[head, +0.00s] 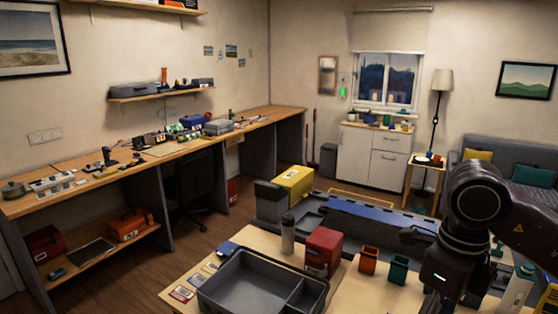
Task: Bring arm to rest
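My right arm (475,205) comes in from the right edge, dark and bent, with a wrist part showing a small green light. The wrist hangs over the right part of the near wooden table. The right gripper (436,303) points down at the bottom edge of the view and is mostly cut off, so its fingers cannot be made out. My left arm and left gripper are out of view.
The near table holds a grey divided tray (238,296), a red box (323,251), an orange cup (368,261), a green cup (398,269), a grey bottle (288,234) and a white bottle (517,289) close to my arm. A yellow box (293,184) sits behind.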

